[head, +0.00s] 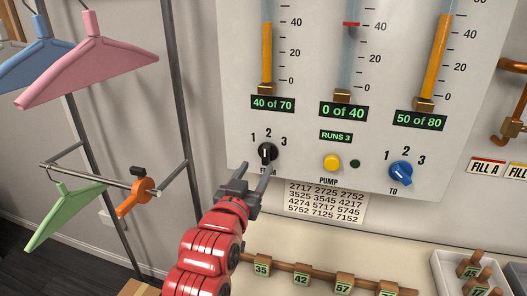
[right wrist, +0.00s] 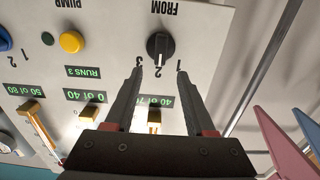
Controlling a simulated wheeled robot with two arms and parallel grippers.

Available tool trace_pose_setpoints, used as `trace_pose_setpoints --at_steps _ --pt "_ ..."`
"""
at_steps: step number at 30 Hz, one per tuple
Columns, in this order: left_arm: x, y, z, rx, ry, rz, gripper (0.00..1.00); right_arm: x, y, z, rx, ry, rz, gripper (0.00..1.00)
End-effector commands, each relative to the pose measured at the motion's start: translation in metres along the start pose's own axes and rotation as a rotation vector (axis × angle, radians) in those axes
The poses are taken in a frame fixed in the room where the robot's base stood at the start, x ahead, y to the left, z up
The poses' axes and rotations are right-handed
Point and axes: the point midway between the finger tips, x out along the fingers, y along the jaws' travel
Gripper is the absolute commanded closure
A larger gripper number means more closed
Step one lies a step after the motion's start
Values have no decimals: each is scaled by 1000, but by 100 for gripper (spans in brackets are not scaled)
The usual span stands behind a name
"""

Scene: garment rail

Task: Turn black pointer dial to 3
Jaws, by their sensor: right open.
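The black pointer dial (head: 267,152), labelled FROM, sits on the lower left of the light panel with 1, 2 and 3 around its top. Its white mark points about at 2. In the right wrist view the dial (right wrist: 160,46) appears upside down, beyond the fingertips. My right gripper (head: 252,172) is open and empty, just below and in front of the dial, its fingers covering part of the FROM label. In the right wrist view its two fingers (right wrist: 160,72) are spread apart, and no contact with the dial shows. My left gripper is out of view.
A yellow PUMP button (head: 331,162) and the blue TO dial (head: 401,172) are to the right. Gauges with displays are above. A pink hanger (head: 88,58) and an orange clamp (head: 136,197) are at left. A wooden rail with numbered blocks (head: 301,278) runs below.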

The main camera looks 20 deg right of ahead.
Motion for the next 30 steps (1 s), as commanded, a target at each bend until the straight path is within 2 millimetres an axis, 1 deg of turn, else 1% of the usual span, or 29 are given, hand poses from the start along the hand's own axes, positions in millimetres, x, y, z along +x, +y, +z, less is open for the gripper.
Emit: trace_pose_setpoints --at_steps 1,6,9,12,18,25,29,30 --pt "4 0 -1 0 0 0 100 12 2 -2 -3 0 6 45" --pt "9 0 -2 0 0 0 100 45 2 -2 -2 1 5 45" --pt "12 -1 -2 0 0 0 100 60 1 -1 -3 -1 3 45" --pt "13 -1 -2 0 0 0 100 70 0 -1 -5 0 1 45" --pt "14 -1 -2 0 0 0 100 79 0 -1 -2 3 -1 45" --pt "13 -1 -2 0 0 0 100 79 -1 0 -2 3 -1 45" --pt "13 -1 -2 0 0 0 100 79 -1 0 -2 3 -1 68" --pt "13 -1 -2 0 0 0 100 79 -1 0 -2 3 -1 76"
